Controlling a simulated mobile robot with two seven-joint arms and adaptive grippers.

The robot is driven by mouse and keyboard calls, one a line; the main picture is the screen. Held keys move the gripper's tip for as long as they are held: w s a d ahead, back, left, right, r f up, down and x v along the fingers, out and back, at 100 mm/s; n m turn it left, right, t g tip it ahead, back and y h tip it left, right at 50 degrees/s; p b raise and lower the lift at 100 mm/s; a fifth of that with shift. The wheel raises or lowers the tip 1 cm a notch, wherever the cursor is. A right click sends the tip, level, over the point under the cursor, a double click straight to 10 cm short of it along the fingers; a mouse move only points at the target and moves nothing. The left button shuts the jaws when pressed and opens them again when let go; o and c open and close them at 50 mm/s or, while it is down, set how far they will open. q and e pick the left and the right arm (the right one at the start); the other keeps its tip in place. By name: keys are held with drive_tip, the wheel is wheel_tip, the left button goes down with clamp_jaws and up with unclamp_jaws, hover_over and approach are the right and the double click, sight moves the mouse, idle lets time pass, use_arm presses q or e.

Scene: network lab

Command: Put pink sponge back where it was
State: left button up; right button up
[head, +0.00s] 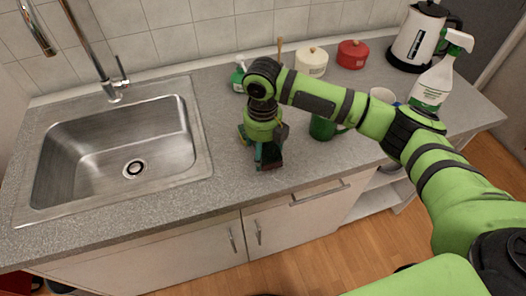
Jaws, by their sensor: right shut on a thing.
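My right gripper (266,158) points down over the counter, right of the sink and near the counter's front edge. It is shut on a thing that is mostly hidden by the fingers. A small dark reddish patch shows at the fingertips, which fits the pink sponge, but its shape is not clear. I cannot tell whether it touches the counter. No other pink sponge shows. My left gripper is not in view.
The steel sink (112,150) with its tap (108,84) is at the left. A green bottle (238,76), cream pot (311,62), red pot (352,54), kettle (418,38) and spray bottle (436,82) stand behind. A green mug (322,129) is close right of the gripper.

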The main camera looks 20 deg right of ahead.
sight(263, 149)
wheel_tip(263, 149, down, 2)
drive_tip(key=shift+f+p, duration=0.2)
drive_tip(key=shift+p, duration=0.1)
drive_tip(key=shift+f, duration=0.25)
drive_tip(key=o, duration=0.7)
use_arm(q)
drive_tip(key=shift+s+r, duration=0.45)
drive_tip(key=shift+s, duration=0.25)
use_arm(e)
wheel_tip(263, 149, up, 11)
drive_tip(key=b, duration=0.3)
drive_tip(key=shift+f, duration=0.2)
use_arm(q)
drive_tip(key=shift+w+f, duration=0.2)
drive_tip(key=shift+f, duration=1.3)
use_arm(e)
drive_tip(key=shift+r, duration=0.75)
